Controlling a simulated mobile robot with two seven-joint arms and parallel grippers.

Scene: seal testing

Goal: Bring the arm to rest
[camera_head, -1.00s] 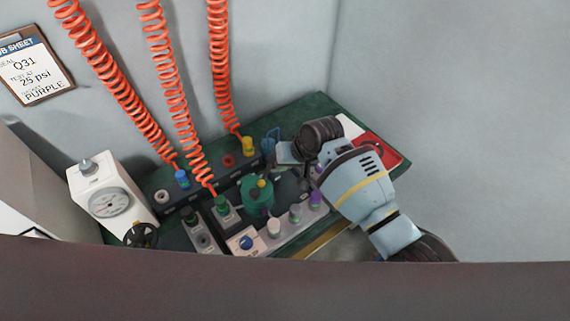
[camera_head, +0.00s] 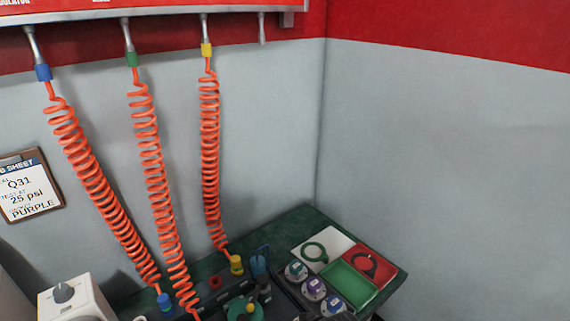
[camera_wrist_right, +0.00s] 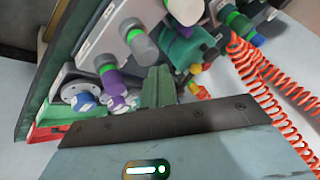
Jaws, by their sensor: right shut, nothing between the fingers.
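My right gripper (camera_wrist_right: 158,88) shows in the right wrist view, its narrow fingers together and empty. The dark edge and pale blue housing of my wrist fill the bottom of that view. The fingers point toward the bench equipment, with purple and grey knobs (camera_wrist_right: 110,78) just left of them. I cannot tell how far apart they are, but the fingers hold nothing. In the head view neither of my arms shows. My left gripper is in no view.
The green bench (camera_head: 305,222) carries a white, red and green tray group (camera_head: 349,285) at its right corner. Orange coiled hoses (camera_head: 210,150) hang from the red wall panel to the bench. A white gauge box (camera_head: 75,300) stands at left. A job sheet (camera_head: 30,190) hangs on the wall.

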